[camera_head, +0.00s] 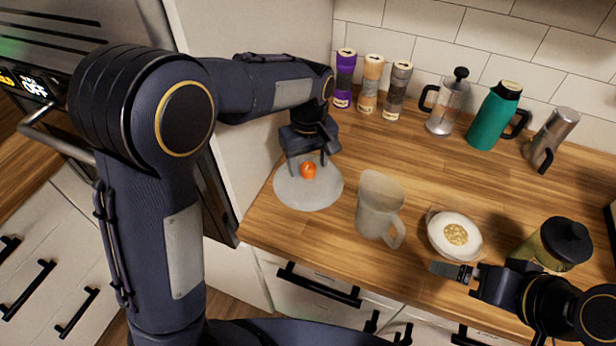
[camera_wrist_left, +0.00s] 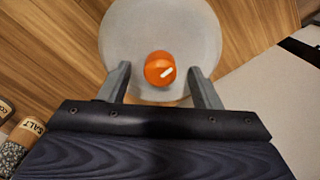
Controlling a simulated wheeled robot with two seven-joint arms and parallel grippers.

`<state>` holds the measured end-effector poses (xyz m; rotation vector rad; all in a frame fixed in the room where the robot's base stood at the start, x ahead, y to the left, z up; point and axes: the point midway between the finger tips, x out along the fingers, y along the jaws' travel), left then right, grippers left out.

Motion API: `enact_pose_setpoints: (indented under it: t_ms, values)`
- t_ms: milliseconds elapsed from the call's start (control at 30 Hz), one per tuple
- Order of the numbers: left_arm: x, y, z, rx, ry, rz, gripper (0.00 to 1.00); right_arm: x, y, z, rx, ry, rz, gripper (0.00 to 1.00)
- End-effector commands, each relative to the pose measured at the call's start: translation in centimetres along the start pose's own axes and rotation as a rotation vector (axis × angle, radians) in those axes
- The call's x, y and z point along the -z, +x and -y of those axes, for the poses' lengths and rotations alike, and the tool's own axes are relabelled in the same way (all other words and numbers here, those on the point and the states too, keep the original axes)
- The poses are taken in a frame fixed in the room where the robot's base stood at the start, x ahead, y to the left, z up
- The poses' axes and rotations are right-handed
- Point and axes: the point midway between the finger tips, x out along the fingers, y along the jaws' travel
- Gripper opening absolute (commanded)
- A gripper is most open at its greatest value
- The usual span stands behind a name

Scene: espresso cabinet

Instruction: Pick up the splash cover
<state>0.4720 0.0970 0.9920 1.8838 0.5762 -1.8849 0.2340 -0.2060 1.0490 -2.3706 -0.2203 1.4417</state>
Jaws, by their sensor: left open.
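The splash cover (camera_head: 305,194) is a pale grey round disc with an orange knob (camera_head: 309,170) at its middle. It lies flat on the wooden counter near the left end. My left gripper (camera_head: 307,166) points down over it, its open fingers around or just above the knob. In the left wrist view the knob (camera_wrist_left: 160,69) shows between and slightly beyond the two fingertips (camera_wrist_left: 160,80), with gaps on both sides. The cover (camera_wrist_left: 118,33) fills the top middle there. My right gripper (camera_head: 452,272) is at lower right, near a bowl; its jaw state is unclear.
A clear pitcher (camera_head: 380,207) stands right of the cover. A white bowl (camera_head: 454,235) and a dark-lidded jar (camera_head: 553,244) are farther right. Several spice jars (camera_head: 369,85), a French press (camera_head: 446,103), a green jug (camera_head: 494,116) and a metal pot (camera_head: 553,138) stand along the back wall.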

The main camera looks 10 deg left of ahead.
Motion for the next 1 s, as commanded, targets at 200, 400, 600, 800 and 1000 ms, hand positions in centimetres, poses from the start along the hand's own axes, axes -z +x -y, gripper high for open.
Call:
enact_pose_setpoints:
  t_ms: [200,400,600,800,1000]
  values:
    - [-0.01,1.47,0.03,-0.001,0.0,0.001,0.57,0.03,-0.06,0.03,0.0,0.0,0.0,0.99]
    - [-0.01,1.44,0.01,-0.002,0.001,0.0,0.52,0.03,-0.05,0.02,0.0,0.0,0.0,0.99]
    - [-0.01,1.41,0.01,-0.002,0.001,0.0,0.26,0.03,-0.05,0.02,0.0,0.0,0.0,0.99]
    - [-0.01,1.4,0.0,-0.002,0.001,0.0,0.0,0.03,-0.05,0.03,0.0,0.0,0.0,0.99]
    - [0.0,1.37,-0.01,-0.003,0.001,0.0,0.0,0.03,-0.05,0.03,0.0,0.0,0.0,0.99]
